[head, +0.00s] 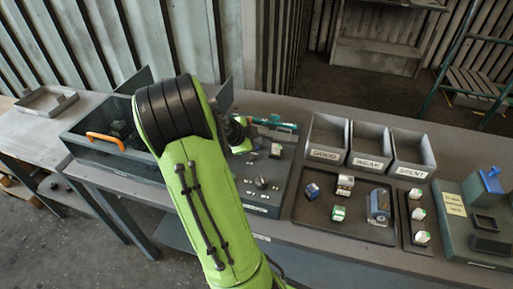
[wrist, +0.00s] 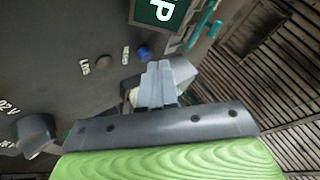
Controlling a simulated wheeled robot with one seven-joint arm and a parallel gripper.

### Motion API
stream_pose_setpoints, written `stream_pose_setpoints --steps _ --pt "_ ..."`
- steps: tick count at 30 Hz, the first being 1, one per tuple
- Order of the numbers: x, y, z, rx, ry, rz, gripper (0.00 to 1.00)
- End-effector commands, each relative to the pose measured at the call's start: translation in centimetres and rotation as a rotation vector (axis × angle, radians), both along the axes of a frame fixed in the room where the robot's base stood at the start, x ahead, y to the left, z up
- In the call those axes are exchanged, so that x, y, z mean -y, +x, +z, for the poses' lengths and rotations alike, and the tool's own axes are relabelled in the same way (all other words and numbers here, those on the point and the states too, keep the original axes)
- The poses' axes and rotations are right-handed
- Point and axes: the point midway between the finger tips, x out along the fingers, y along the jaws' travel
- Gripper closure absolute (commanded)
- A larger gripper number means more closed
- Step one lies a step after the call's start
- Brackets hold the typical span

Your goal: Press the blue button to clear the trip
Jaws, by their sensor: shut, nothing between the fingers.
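The blue button (wrist: 144,53) is a small round knob on a dark grey panel (wrist: 60,45), in the upper middle of the wrist view. My gripper (wrist: 158,66) is shut and empty. Its fingertips show just below and right of the blue button, and I cannot tell whether they touch it. A brownish button (wrist: 104,62) sits left of the blue one, with small white labels by both. A lit green display (wrist: 164,12) with a white letter P is above. In the head view my arm hides much of the panel, and the blue button cannot be made out.
Three bins marked GOOD (head: 325,155), WEAK (head: 368,161) and SPENT (head: 410,168) stand to the right, behind a tray (head: 310,221) of small blocks. A dark knob (wrist: 36,134) protrudes at the wrist view's lower left.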

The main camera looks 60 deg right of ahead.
Motion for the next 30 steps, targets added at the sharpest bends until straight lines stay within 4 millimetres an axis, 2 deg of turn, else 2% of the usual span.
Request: stream_pose_setpoints --steps 30 --pt "0.00 0.01 -0.66 0.001 0.000 -0.001 1.00"
